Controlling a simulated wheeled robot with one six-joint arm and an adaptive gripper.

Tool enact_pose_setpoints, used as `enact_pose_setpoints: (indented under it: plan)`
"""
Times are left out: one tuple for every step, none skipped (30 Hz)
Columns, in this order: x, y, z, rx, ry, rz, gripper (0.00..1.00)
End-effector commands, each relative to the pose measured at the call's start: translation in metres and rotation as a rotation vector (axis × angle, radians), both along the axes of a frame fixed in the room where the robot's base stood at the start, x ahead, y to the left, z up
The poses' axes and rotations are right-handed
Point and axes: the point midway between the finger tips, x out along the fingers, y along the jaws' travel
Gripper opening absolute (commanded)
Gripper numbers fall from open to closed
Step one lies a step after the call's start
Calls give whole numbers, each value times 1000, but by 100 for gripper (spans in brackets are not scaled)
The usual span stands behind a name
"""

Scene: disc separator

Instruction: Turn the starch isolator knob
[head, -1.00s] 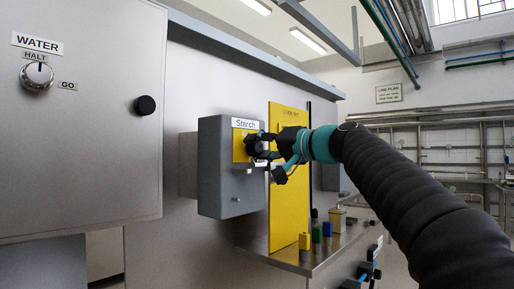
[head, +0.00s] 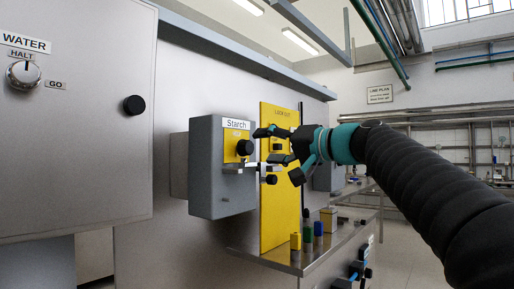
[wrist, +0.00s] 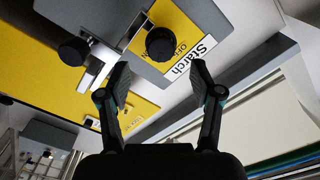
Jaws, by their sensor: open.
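The starch isolator is a grey box (head: 207,172) with a yellow plate and a "Starch" label on the wall. Its round black knob (head: 245,147) sits on the yellow plate. In the wrist view the knob (wrist: 160,44) lies beyond the fingertips, a little left of the line between them. My gripper (head: 262,148) is open and empty, to the right of the knob and apart from it. In the wrist view my gripper's two fingers (wrist: 158,80) are spread wide. The lettering beside the knob is partly hidden by it.
A metal bracket with a black knob (head: 270,179) projects beside the box, below my gripper; it also shows in the wrist view (wrist: 73,51). A yellow lockout board (head: 279,220) stands behind. A shelf (head: 268,258) holds small coloured blocks. The water panel (head: 75,150) is at left.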

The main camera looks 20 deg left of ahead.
Motion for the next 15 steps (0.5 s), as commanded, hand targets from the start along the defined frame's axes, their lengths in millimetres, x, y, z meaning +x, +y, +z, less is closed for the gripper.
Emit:
enact_pose_setpoints:
  plan:
    - [-2,-7,1,-1,-1,-3,65]
    - [-3,-10,1,0,-2,-4,65]
    - [-5,-13,1,0,-2,-4,65]
    - [-6,-16,1,0,-1,-2,65]
    - [-7,-17,1,1,-1,-1,65]
    - [-8,-19,1,1,-1,-1,65]
    - [-8,-20,1,2,-2,-1,65]
    - [-9,-22,1,2,-2,-1,65]
    - [-9,-23,1,2,-2,-1,65]
    - [-9,-23,1,2,-2,-2,65]
    - [-10,-23,1,2,-2,-2,65]
    - [-10,-23,2,2,-2,-2,65]
    - [-10,-23,2,1,-3,-1,65]
    - [-10,-23,2,1,-3,-1,65]
    - [-10,-23,2,1,-3,-1,65]
